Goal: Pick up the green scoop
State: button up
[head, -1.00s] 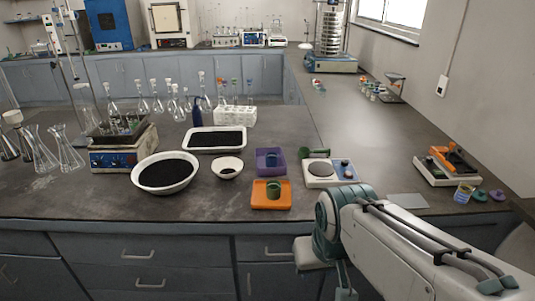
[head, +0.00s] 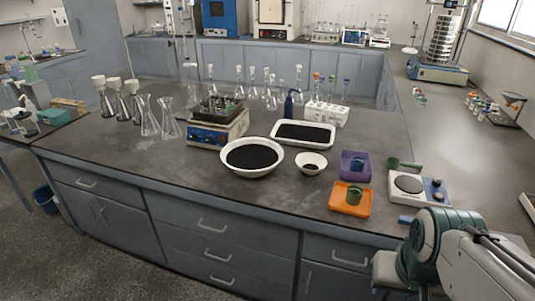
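The green scoop (head: 394,163) lies on the dark worktop, just behind the white balance (head: 417,188), with its handle pointing right. A small green cup (head: 355,195) stands in the orange tray (head: 344,208), in front of the purple tray. My arm reaches in at the lower right, its teal and white links in front of the bench's front edge. The fingers of my gripper are cut off below the frame, so I cannot see whether they hold anything. My arm is well apart from the scoop.
A purple tray (head: 346,172), a small white bowl (head: 317,159), a large bowl of black grains (head: 243,170) and a white tray (head: 325,143) stand left of the scoop. Glass flasks (head: 150,121) stand farther left.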

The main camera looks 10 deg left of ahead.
aim_at(404, 165)
jog(key=z, duration=0.8)
jog(key=i, duration=1.35)
jog(key=u, duration=0.6)
